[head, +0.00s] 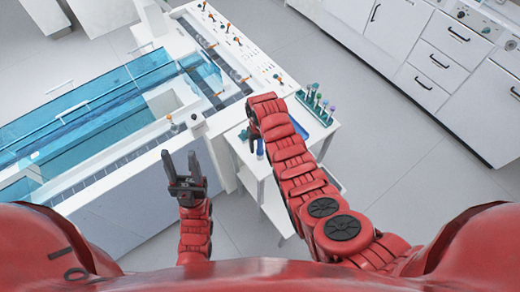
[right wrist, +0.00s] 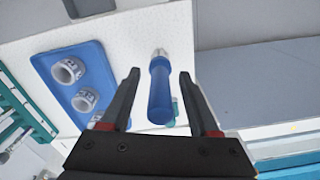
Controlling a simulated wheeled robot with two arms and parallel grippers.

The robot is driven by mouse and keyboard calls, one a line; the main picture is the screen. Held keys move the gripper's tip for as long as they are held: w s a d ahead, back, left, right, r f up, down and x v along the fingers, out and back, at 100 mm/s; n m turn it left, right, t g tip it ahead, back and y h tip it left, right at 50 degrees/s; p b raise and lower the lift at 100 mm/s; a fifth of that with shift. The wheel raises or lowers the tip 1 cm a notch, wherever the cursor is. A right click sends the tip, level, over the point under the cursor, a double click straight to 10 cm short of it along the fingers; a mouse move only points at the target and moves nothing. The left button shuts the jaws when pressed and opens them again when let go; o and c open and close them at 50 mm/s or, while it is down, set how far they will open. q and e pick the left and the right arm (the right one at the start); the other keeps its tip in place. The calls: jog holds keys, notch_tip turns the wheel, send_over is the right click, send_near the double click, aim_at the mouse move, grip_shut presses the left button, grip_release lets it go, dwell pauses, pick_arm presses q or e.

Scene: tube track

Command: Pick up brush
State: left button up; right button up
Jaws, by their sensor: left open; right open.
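The brush (right wrist: 161,95), with a blue handle and a pale, clear-looking end, lies on a white surface in the right wrist view. My right gripper (right wrist: 159,76) is open, its two fingers on either side of the brush in the picture; I cannot tell the height gap. In the head view the right gripper (head: 252,138) is over the small white table, and a blue piece, likely the brush handle (head: 260,147), shows beside it, partly hidden by my arm. My left gripper (head: 182,160) is open and empty in front of the white tank bench.
The rack with tubes (head: 316,104) stands on the table's far side. A blue-walled water tank (head: 85,110) fills the left. Open floor lies right.

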grip_shut()
dwell(0.5)
